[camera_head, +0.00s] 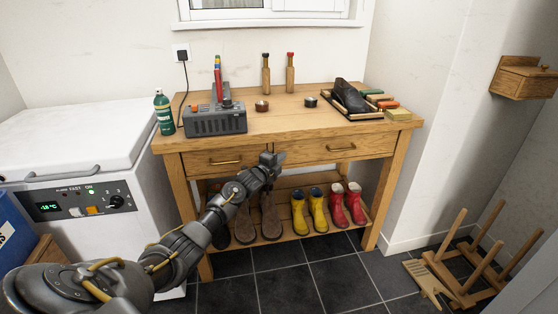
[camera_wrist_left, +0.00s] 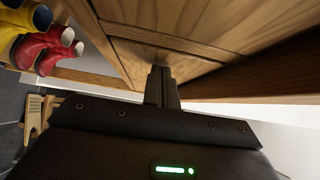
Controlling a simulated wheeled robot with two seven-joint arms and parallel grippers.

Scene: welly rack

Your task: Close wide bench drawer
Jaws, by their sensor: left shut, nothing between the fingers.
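The wooden bench (camera_head: 300,116) has two drawers side by side under its top. The right-hand drawer (camera_head: 310,152), with a brass bar handle (camera_head: 342,148), looks the wider one. Its front looks flush or nearly flush; I cannot tell if a small gap remains. The left-hand drawer (camera_head: 205,160) also looks shut. My left gripper (camera_head: 276,158) is in front of the bench near where the two drawers meet. In the left wrist view its fingers (camera_wrist_left: 160,75) are together and empty, with the tips at or very near a wooden front (camera_wrist_left: 150,58); contact is unclear. My right gripper is not in view.
Boots, including yellow (camera_head: 308,212) and red (camera_head: 346,205) pairs, stand on the shelf below. A white chest freezer (camera_head: 70,140) stands left. An overturned wooden stool (camera_head: 460,265) lies right.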

